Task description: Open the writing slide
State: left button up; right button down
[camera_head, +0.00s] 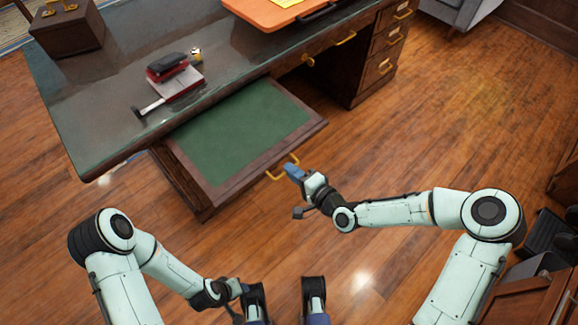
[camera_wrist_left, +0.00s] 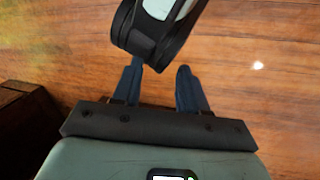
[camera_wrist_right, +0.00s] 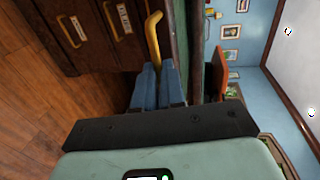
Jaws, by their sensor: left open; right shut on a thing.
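The writing slide (camera_head: 235,133) is a green panel in a dark wood frame. It stands well out from under the desk top in the head view. A brass handle (camera_head: 281,170) is on its front edge. My right gripper (camera_head: 293,173) is at this handle, with its blue fingers shut on it. In the right wrist view the brass handle (camera_wrist_right: 153,38) rises from between the closed fingers (camera_wrist_right: 159,72). My left gripper (camera_wrist_left: 160,82) is open and empty over the floor, away from the desk.
Drawers (camera_head: 384,55) stand at the desk's right side. The wood floor (camera_head: 440,125) to the right is clear.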

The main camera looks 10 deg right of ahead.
dwell(0.3)
jog(key=c, duration=1.5)
grip_release()
jog(key=shift+c, duration=0.2)
pick_arm(q)
jog(key=s+d+r+g+p, duration=0.1)
jog(key=s+d+r+p, duration=0.1)
jog(key=s+r+p, duration=0.1)
jog(key=shift+s+r+g+h, duration=0.3)
jog(key=shift+s+r, duration=0.3)
jog(key=shift+s, duration=0.25)
pick_arm(e)
jog(key=v, duration=1.3)
jog(key=shift+s, duration=0.2)
jog(key=shift+d, duration=0.1)
